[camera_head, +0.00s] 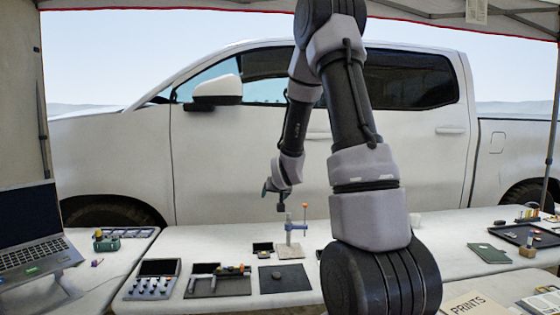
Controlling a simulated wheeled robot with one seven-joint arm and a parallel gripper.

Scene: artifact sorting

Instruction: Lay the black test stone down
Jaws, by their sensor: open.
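My gripper (281,205) hangs above the middle table, pointing down, small and dark in the view. It is open, and I see nothing clearly held in it. A small dark rounded lump (276,275) lies on a flat black mat (300,285) at the table's front, below my gripper. A small black rectangular piece (262,247) lies farther back, left of a grey stand (289,238) with an orange-topped post. I cannot tell for certain which of these dark pieces is the black test stone.
Left of the mat are a dark tray (205,292) with tools and a case (150,289) with several small bottles. A laptop (34,232) stands far left. A green book (490,253) and a black tray (513,233) lie right. A white truck (240,150) stands behind.

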